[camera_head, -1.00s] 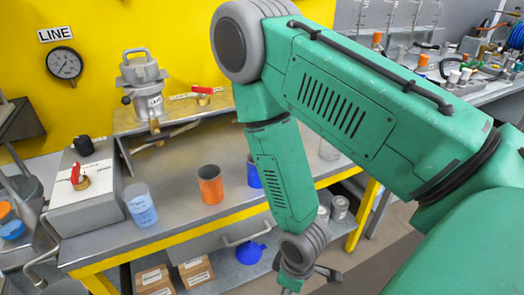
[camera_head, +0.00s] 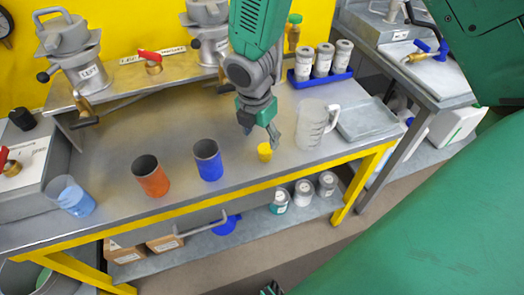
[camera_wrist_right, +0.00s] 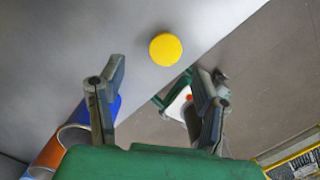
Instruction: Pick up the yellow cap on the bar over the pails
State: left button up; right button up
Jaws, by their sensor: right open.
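The yellow cap (camera_head: 264,152) sits on the grey bench top near its yellow front edge, in the head view. It also shows as a round yellow disc (camera_wrist_right: 166,49) in the right wrist view, beyond the fingertips and a little above the middle. My right gripper (camera_head: 262,126) points down just above and behind the cap, apart from it. In the right wrist view its two fingers (camera_wrist_right: 160,78) are spread with nothing between them. My left gripper is not clearly seen in either view.
A blue cup (camera_head: 208,160) and an orange cup (camera_head: 151,176) stand left of the cap. A clear jug (camera_head: 313,125) stands close on its right. A blue rack (camera_head: 320,77) with grey jars is behind. Metal agitators (camera_head: 75,52) line the back.

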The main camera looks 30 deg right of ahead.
aim_at(268, 146)
jog(key=shift+d+f, duration=0.2)
jog(key=shift+f, duration=0.4)
jog(key=shift+d+f, duration=0.15)
jog(key=f, duration=0.1)
jog(key=d+f, duration=0.1)
jog(key=f, duration=0.2)
jog(key=shift+d+f+b, duration=0.3)
jog(key=shift+f, duration=0.1)
jog(key=shift+a+f, duration=0.15)
jog(key=shift+f, duration=0.15)
jog(key=shift+a+r, duration=0.15)
jog(key=shift+a, duration=0.45)
jog(key=c, duration=1)
jog(key=shift+o, duration=0.2)
jog(key=shift+d, duration=0.55)
jog(key=r, duration=0.5)
jog(key=r+p, duration=0.1)
jog(key=r, duration=0.2)
jog(key=shift+a+r, duration=0.3)
jog(key=shift+a, duration=0.05)
jog(key=shift+d+r, duration=0.15)
jog(key=shift+r, duration=0.45)
pick_arm(q)
jog(key=shift+d+r, duration=0.4)
pick_arm(e)
jog(key=shift+d, duration=0.1)
